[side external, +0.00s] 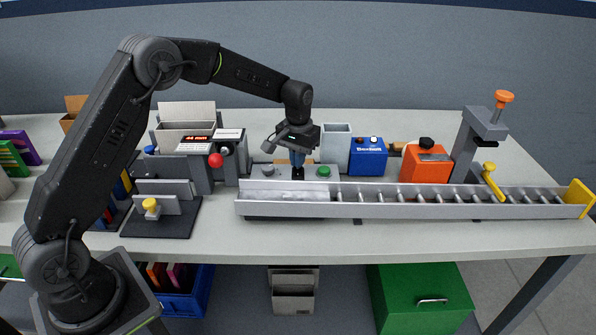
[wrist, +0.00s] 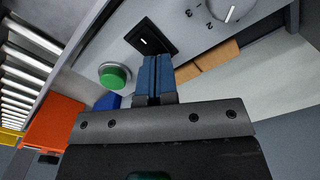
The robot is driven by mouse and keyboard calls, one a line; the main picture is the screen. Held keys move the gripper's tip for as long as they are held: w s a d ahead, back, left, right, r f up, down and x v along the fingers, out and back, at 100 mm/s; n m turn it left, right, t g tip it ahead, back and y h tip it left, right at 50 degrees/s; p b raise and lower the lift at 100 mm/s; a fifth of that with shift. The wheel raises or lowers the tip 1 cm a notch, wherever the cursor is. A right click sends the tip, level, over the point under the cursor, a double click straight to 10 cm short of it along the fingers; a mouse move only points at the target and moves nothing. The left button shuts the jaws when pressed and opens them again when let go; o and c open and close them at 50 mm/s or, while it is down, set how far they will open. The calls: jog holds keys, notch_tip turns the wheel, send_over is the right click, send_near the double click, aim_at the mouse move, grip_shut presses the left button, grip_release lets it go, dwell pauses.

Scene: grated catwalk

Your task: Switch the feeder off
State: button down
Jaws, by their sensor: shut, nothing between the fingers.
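The feeder's control panel (side external: 312,173) stands behind the left end of the conveyor in the side view. In the wrist view its light face (wrist: 185,32) carries a black rocker switch (wrist: 150,38) with a white mark. A green button (wrist: 114,75) and a numbered dial (wrist: 232,12) sit on either side of the switch. My gripper (side external: 297,172) points down over the middle of the panel. In the wrist view the blue fingers of my gripper (wrist: 153,58) are shut and empty, with their tips at the switch's near edge. I cannot tell whether they touch it.
The roller conveyor (side external: 400,209) runs right along the table front to a yellow end stop (side external: 578,198). A blue box (side external: 367,158), an orange box (side external: 425,166) and a grey post (side external: 476,143) stand behind it. A dark fixture (side external: 160,221) is at left.

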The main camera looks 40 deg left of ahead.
jog(key=shift+f, duration=0.7)
dwell(0.3)
jog(key=shift+r, duration=3.55)
jog(key=shift+r, duration=0.1)
jog(key=s+d+r+m+t, duration=0.1)
jog(key=s+d+r+t, duration=0.25)
jog(key=s+r, duration=1.05)
jog(key=s+d+f+m+t, duration=0.2)
jog(key=s+f, duration=0.1)
jog(key=s, duration=1.5)
jog(key=shift+s, duration=0.25)
